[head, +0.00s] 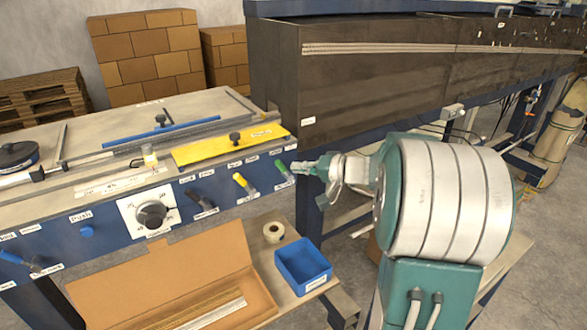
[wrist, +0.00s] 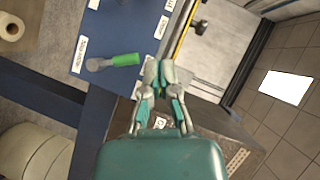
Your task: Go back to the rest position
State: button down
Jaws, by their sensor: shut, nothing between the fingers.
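My gripper (head: 300,168) is at the right end of the blue machine front in the head view, beside the green-handled lever (head: 283,168). In the wrist view its fingers (wrist: 159,72) meet at the tips and hold nothing. The green handle (wrist: 125,60) lies to the left of the fingertips there, with a visible gap. I cannot tell the exact depth between them. My arm reaches in from the right and hides part of the space behind it.
A yellow lever (head: 241,181), a black lever (head: 197,198) and a dial (head: 151,214) line the panel. Below stand an open cardboard box (head: 200,262), a blue bin (head: 303,266) and a tape roll (head: 273,232). A long dark machine (head: 350,95) stands behind my arm.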

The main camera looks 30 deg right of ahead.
jog(key=s+a+n+g+h, duration=0.1)
jog(key=s+a+n+g, duration=0.15)
jog(key=s+a, duration=0.45)
jog(key=s+a+n+g, duration=0.2)
jog(key=s+a+g, duration=0.2)
jog(key=a, duration=0.6)
jog(key=s+a+f+n+h, duration=0.1)
jog(key=s+h, duration=0.2)
jog(key=s, duration=0.4)
jog(key=s+a+f+n+h, duration=0.1)
jog(key=s+h, duration=0.3)
jog(key=s, duration=0.4)
jog(key=shift+n, duration=0.35)
jog(key=shift+w+g, duration=0.1)
jog(key=shift+g, duration=0.15)
